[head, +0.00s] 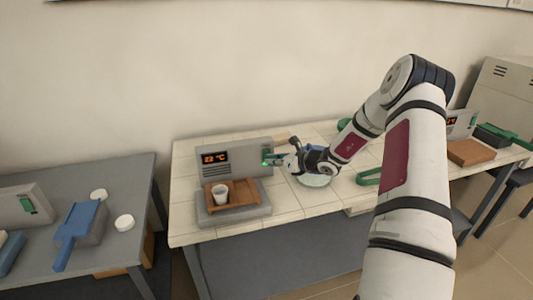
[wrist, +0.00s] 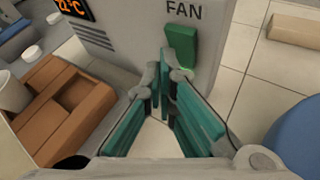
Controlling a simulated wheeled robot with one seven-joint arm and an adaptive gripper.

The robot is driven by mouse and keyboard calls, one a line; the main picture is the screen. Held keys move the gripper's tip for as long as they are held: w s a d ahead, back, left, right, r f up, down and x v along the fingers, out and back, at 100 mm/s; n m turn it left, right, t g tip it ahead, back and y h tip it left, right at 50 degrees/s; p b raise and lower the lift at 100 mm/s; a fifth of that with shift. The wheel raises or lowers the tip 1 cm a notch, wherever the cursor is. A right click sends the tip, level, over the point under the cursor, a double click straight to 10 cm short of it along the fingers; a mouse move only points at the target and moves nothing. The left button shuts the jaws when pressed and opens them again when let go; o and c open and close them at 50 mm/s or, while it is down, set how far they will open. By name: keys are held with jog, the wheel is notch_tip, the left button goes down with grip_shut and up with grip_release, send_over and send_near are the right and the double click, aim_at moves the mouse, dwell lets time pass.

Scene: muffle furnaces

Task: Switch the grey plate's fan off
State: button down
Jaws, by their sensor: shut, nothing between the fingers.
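The grey plate (head: 259,209) stands on the tiled bench, with a brown wooden rack (head: 245,190) and a white cup (head: 221,194) on it. Its upright grey panel (head: 240,153) has an orange display reading about 23 °C. In the wrist view a green rocker switch (wrist: 182,46) sits under the word FAN; a small green light shows near it in the head view. My gripper (head: 271,160), with teal finger pads, is shut and empty at the panel's right end. In the wrist view its fingertips (wrist: 163,70) are just beside the switch's lower left; I cannot tell whether they touch.
A tan block (wrist: 294,31) lies right of the panel. A second grey unit with a brown block (head: 471,153) is at far right. The left table (head: 120,176) holds a blue-topped item (head: 80,222) and white discs.

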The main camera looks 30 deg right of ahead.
jog(key=shift+w, duration=0.1)
dwell(0.7)
jog(key=shift+w+d, duration=0.1)
jog(key=shift+w, duration=0.2)
jog(key=shift+w+d+r+b, duration=0.1)
jog(key=shift+w+b, duration=0.2)
jog(key=shift+b, duration=0.1)
dwell(0.6)
jog(key=shift+s, duration=0.15)
jog(key=shift+s+a+p, duration=0.2)
jog(key=shift+s+p, duration=0.15)
jog(key=shift+s, duration=0.25)
jog(key=shift+s+a+f+p, duration=0.15)
jog(key=shift+s+a+p, duration=0.15)
jog(key=shift+s, duration=0.5)
jog(key=shift+s+a+f+p, duration=0.15)
jog(key=shift+s+p, duration=0.3)
jog(key=shift+s, duration=0.3)
jog(key=shift+s+a+f+p, duration=0.1)
jog(key=shift+s+a+p, duration=0.2)
jog(key=shift+s, duration=0.5)
